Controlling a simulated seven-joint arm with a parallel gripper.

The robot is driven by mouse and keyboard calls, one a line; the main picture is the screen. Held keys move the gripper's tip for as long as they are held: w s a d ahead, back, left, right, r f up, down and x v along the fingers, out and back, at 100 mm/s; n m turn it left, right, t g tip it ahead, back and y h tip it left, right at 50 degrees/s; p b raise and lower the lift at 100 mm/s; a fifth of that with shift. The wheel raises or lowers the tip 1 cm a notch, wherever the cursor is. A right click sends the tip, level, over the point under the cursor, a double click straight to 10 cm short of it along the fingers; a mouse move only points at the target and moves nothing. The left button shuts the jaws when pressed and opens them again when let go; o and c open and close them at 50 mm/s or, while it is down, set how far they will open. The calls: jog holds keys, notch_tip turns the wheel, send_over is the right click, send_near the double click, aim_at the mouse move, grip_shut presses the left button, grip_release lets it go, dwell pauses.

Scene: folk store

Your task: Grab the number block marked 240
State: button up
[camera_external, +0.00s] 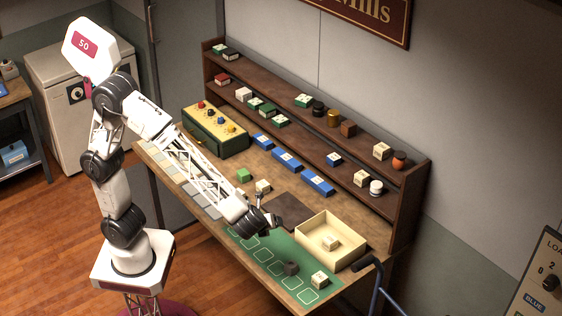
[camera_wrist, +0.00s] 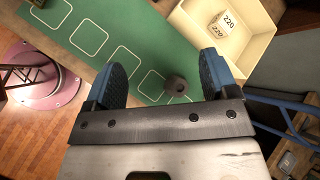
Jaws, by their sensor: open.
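No block with a readable 240 shows. In the external view a cream block (camera_external: 319,279) is on the green mat (camera_external: 252,254) near its front end, and another cream block (camera_external: 263,186) is on the bench beside a green block (camera_external: 243,175); I cannot read their numbers. A cream block marked 220 (camera_wrist: 222,25) is inside the cream tray (camera_wrist: 262,48). My gripper (camera_external: 271,222) is above the mat, left of the tray. In the wrist view my gripper (camera_wrist: 164,66) is open and empty, with green mat showing between its fingers.
Several blue blocks (camera_external: 286,160) line the bench below the shelf (camera_external: 330,132), which holds more blocks and jars. A green control box (camera_external: 215,131) stands farther back.

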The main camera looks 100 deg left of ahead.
jog(key=w+d+f+m+t+y, duration=0.1)
jog(key=w+d+f+m+t, duration=0.2)
jog(key=w+d+f+m, duration=0.45)
jog(key=m+t, duration=0.3)
send_near(317, 278)
jog(key=w+a, duration=0.1)
jog(key=w+f, duration=0.1)
jog(key=w, duration=0.1)
jog(key=shift+a+f, duration=0.2)
jog(key=shift+a, duration=0.2)
jog(key=shift+x, duration=1.3)
jog(key=shift+s+a+x, duration=0.1)
jog(key=shift+x, duration=1.2)
jog(key=shift+s+a+x, duration=0.1)
jog(key=shift+a+x, duration=0.05)
jog(key=shift+x, duration=1.15)
